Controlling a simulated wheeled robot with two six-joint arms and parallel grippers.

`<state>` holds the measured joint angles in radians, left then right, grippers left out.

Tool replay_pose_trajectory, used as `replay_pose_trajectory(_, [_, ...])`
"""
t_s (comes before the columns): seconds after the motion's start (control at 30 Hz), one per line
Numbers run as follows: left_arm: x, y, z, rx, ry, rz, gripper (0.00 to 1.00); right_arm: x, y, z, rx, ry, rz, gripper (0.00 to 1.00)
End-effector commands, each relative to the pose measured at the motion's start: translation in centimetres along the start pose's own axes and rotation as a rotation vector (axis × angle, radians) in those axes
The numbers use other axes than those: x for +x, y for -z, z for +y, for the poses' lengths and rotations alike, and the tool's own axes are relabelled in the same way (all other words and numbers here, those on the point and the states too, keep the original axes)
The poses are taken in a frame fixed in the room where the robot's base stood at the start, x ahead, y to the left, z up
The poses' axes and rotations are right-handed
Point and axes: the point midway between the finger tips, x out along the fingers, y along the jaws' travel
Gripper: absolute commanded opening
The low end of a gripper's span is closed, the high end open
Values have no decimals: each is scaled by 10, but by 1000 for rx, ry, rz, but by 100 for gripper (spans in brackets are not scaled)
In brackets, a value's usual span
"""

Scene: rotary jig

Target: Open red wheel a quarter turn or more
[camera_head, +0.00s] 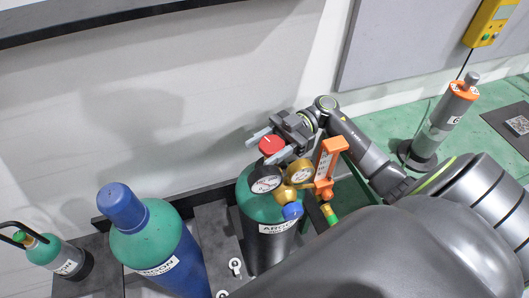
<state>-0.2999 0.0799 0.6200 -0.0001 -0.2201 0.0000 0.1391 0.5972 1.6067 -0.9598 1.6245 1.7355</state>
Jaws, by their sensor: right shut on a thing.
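The red wheel (273,145) is a small round knob with a pale mark on top, above the green-shouldered cylinder (269,226). My right gripper (261,150) reaches in from the right, with one grey finger on each side of the wheel. It is shut on the wheel, whose lower sides are partly hidden by the fingers and gauges. My left gripper is not in view.
An orange bracket-like part (327,165) stands close right of the gauges. A blue-capped cylinder (158,250) is at left, and a smaller green cylinder (52,255) is at far left. A grey cylinder with an orange collar (437,125) stands at right. The wall is behind.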

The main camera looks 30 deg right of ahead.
Motion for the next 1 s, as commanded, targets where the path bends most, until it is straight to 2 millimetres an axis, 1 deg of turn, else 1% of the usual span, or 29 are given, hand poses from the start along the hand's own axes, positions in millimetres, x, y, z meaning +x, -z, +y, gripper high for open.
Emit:
replay_pose_trajectory(0.03, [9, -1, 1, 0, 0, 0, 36, 0, -4, 1, -3, 30, 0, 29])
replay_pose_trajectory(0.3, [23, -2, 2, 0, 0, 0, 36, 0, -2, -2, -1, 157, 0, 29])
replay_pose_trajectory(0.5, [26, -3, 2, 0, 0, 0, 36, 0, 0, -3, -1, 195, 1, 29])
replay_pose_trajectory(0.9, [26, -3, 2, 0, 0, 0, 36, 0, 0, -3, -1, 200, 1, 29])
replay_pose_trajectory(0.93, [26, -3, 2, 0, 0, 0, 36, 0, 0, -3, -1, 200, 1, 55])
replay_pose_trajectory(1.0, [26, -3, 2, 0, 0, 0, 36, 0, 0, -3, -1, 200, 1, 64])
